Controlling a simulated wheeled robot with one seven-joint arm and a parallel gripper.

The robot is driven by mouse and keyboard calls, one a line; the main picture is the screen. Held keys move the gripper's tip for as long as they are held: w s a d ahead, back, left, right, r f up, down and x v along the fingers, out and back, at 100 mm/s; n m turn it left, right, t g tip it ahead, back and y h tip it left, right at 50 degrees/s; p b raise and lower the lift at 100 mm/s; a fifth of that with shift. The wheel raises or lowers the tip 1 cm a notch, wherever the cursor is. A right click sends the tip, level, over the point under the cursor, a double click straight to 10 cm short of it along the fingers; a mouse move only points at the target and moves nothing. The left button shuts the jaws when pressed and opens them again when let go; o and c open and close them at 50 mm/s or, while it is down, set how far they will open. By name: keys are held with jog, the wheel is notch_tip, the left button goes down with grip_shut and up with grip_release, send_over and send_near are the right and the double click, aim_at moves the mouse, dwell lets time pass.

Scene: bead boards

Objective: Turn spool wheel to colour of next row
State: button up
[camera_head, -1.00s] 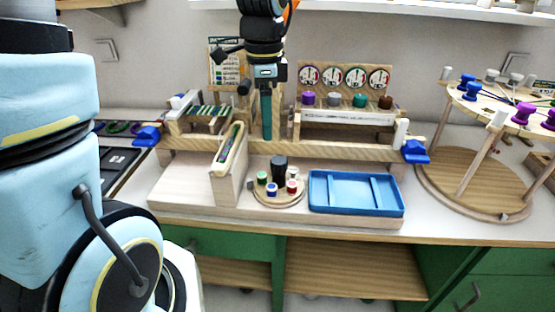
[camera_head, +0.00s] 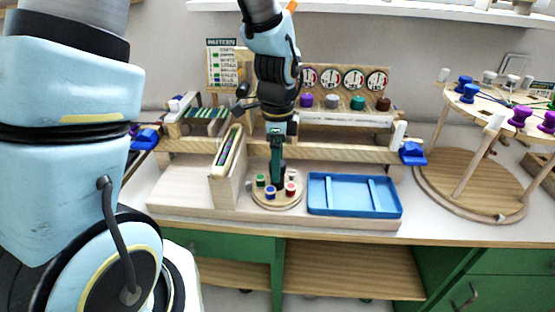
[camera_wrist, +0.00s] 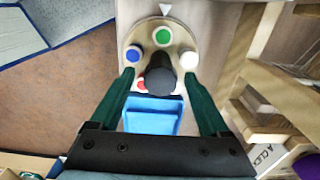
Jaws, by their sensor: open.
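The spool wheel (camera_head: 276,204) is a small round wooden disc on the wooden base. It carries a green spool (camera_wrist: 162,36), a white spool (camera_wrist: 188,60), a blue spool (camera_wrist: 132,54) and a red spool (camera_wrist: 142,85), which is partly covered by the black centre knob (camera_wrist: 160,78). In the wrist view the green spool sits closest to a white triangular pointer (camera_wrist: 165,9). My gripper (camera_wrist: 160,74) is open above the wheel, with its green fingers on either side of the knob. I cannot tell whether they touch it. A pattern card (camera_head: 222,65) hangs behind, its lines too small to read surely.
A slanted wooden holder (camera_head: 226,172) stands left of the wheel. A blue tray (camera_head: 354,208) lies close on its right. The bead loom's rail (camera_head: 340,152) runs behind. A round wooden stand (camera_head: 465,190) with thread spools is at far right.

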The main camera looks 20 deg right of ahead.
grip_shut()
dwell(0.8)
